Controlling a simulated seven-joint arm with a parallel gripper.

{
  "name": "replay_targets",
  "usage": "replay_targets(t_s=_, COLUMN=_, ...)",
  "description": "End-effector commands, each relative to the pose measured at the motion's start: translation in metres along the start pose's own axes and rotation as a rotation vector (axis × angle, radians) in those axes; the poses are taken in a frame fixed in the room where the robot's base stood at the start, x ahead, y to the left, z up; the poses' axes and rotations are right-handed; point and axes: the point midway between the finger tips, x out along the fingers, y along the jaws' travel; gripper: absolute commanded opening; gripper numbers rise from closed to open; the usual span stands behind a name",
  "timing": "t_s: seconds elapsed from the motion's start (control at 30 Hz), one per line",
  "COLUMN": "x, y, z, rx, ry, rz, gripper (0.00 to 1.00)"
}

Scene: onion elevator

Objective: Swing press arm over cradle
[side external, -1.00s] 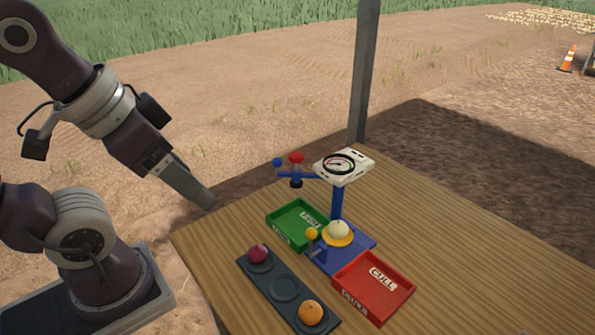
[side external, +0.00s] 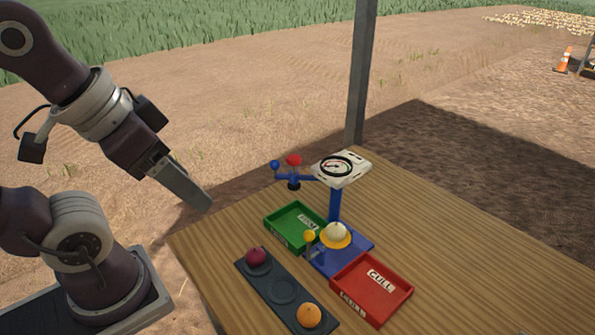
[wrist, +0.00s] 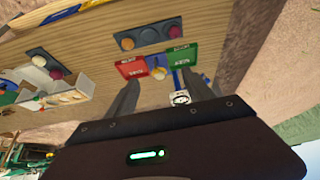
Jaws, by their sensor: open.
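The blue press arm (side external: 312,178) extends left from the top of the blue post (side external: 335,204), with a red knob, a blue ball at its end and a dark pad below. It points out over the green tray, to the side of the cradle. The yellow cradle (side external: 350,240) sits on the blue base and holds a pale onion (side external: 336,231). A white gauge head (side external: 342,168) tops the post; it also shows in the wrist view (wrist: 181,98). My gripper (side external: 208,207) is in the air left of the table, apart from the press. In the wrist view its two fingers are spread and empty.
A green tray (side external: 270,225) lies left of the press and a red CULL tray (side external: 345,292) lies right. A dark rack (side external: 262,283) in front holds a purple onion (side external: 256,257) and an orange one (side external: 309,315). A grey pole (side external: 361,75) stands behind.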

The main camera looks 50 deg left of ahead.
Motion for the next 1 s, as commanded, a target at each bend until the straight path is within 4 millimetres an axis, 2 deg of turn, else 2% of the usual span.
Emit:
replay_targets(t_s=0.03, x=0.000, y=-0.001, z=-0.004, rx=0.001, ry=-0.007, rz=-0.002, gripper=0.49)
replay_targets(t_s=0.07, x=0.000, y=-0.002, z=-0.010, rx=0.003, ry=-0.020, rz=-0.005, gripper=0.44)
replay_targets(t_s=0.13, x=0.001, y=-0.007, z=-0.033, rx=0.015, ry=-0.068, rz=-0.012, gripper=0.44)
replay_targets(t_s=0.27, x=0.023, y=-0.030, z=-0.101, rx=0.056, ry=-0.212, rz=-0.003, gripper=0.44)
replay_targets(t_s=0.3, x=0.035, y=-0.042, z=-0.122, rx=0.069, ry=-0.257, rz=0.010, gripper=0.44)
replay_targets(t_s=0.37, x=0.060, y=-0.062, z=-0.149, rx=0.087, ry=-0.323, rz=0.039, gripper=0.44)
replay_targets(t_s=0.4, x=0.079, y=-0.078, z=-0.165, rx=0.098, ry=-0.363, rz=0.063, gripper=0.44)
replay_targets(t_s=0.5, x=0.128, y=-0.117, z=-0.188, rx=0.118, ry=-0.441, rz=0.132, gripper=0.44)
replay_targets(t_s=0.6, x=0.165, y=-0.147, z=-0.196, rx=0.131, ry=-0.485, rz=0.193, gripper=0.44)
replay_targets(t_s=0.7, x=0.186, y=-0.163, z=-0.196, rx=0.140, ry=-0.503, rz=0.229, gripper=0.44)
replay_targets(t_s=0.8, x=0.198, y=-0.166, z=-0.193, rx=0.144, ry=-0.509, rz=0.241, gripper=0.44)
replay_targets(t_s=1.0, x=0.230, y=-0.158, z=-0.173, rx=0.145, ry=-0.510, rz=0.241, gripper=0.44)
